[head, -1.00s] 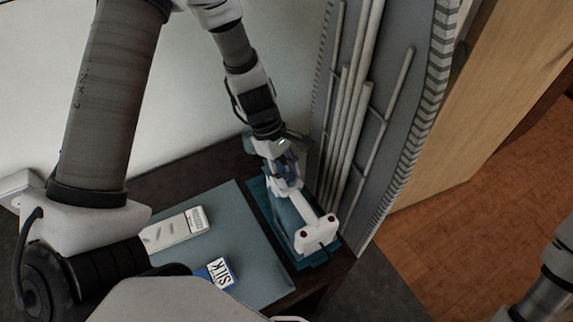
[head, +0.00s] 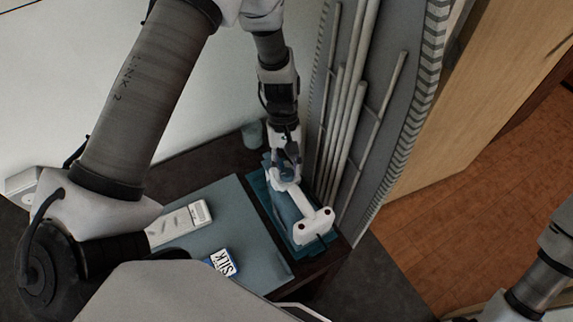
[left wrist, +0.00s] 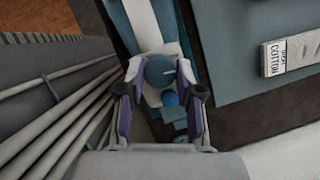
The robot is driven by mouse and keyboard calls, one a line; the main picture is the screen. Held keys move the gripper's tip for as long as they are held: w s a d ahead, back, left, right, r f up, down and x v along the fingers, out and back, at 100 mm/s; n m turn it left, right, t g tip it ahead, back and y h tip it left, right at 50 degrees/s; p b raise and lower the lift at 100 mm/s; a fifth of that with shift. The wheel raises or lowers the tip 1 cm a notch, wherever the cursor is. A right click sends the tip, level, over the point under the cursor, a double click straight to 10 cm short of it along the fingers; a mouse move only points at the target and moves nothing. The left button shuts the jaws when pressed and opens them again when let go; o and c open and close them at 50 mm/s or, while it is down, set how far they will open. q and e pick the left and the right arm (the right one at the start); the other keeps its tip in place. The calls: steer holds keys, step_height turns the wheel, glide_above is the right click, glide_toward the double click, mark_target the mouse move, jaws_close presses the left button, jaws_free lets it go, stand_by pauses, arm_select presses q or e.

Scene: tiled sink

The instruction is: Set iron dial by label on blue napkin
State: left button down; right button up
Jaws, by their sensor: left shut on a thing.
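The iron (head: 313,225) is white and blue. It lies on a teal mat (head: 268,212) at the right of the dark table. My left gripper (head: 285,178) is over the back part of the iron, pointing down. A blue napkin (head: 240,215) lies left of the iron. On it are a blue-edged card reading SILK (head: 222,262) and a white card (head: 180,222), which reads LIGHT COTTON in the wrist view (left wrist: 290,52).
A grey panel with pale rods (head: 350,110) stands close to the right of the iron and gripper. A grey-green cup (head: 252,135) stands at the back of the table. Part of my right arm (head: 548,265) shows at the lower right.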

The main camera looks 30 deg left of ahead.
stand_by(0.5)
arm_select(q)
steer(key=c, duration=0.7)
jaws_free()
steer(key=shift+c, duration=0.2)
steer(key=v, duration=1.2)
steer(key=shift+s+d+f, duration=0.1)
